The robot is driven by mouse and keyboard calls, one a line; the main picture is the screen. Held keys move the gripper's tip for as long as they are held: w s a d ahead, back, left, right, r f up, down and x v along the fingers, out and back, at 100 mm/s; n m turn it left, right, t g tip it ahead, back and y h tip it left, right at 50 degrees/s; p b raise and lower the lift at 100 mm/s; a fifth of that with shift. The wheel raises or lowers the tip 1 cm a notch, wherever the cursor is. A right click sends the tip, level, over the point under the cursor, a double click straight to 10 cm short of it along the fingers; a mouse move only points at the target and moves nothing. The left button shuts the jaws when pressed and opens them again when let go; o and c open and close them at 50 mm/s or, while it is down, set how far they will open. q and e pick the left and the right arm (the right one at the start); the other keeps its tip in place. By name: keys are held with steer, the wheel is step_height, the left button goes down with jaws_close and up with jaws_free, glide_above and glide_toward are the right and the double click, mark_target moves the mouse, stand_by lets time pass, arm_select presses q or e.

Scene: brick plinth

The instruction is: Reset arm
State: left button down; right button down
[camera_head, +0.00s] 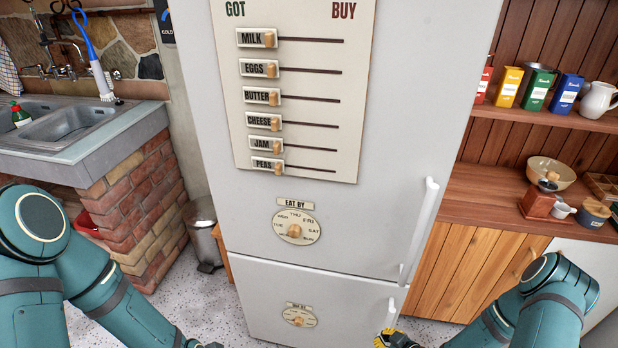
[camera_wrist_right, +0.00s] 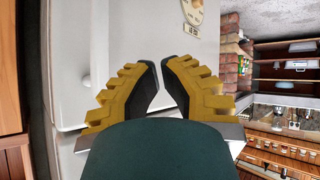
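My right gripper (camera_head: 384,340) shows at the bottom edge of the head view, in front of the fridge's lower door near its handle. In the right wrist view its two yellow fingers with black pads (camera_wrist_right: 157,64) stand apart with a gap between the tips and nothing held. I cannot tell whether it touches the fridge. My left arm (camera_head: 110,290) comes in from the lower left, bent downward. Its gripper fingers are below the frame.
A white fridge (camera_head: 400,120) fills the middle, with white handles (camera_head: 422,222) and a GOT/BUY slider board (camera_head: 350,100). A brick plinth (camera_head: 130,215) with a sink (camera_head: 75,122) stands left, beside a metal bin (camera_head: 203,235). Wooden cabinets (camera_head: 470,265) stand right.

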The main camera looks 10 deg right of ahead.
steer(key=s+a+r+m+g, duration=0.4)
steer(key=s+a+m+g, duration=0.15)
steer(key=a, duration=0.25)
steer(key=s+a+r+m+g, duration=0.3)
steer(key=s+a+m+g, duration=0.1)
steer(key=s+a, duration=0.35)
steer(key=w+a+r+n+t, duration=0.1)
steer(key=w+a+r, duration=0.2)
steer(key=w+r, duration=0.2)
steer(key=shift+w+a+r+t, duration=0.3)
steer(key=shift+r+t, duration=0.05)
steer(key=shift+r, duration=0.1)
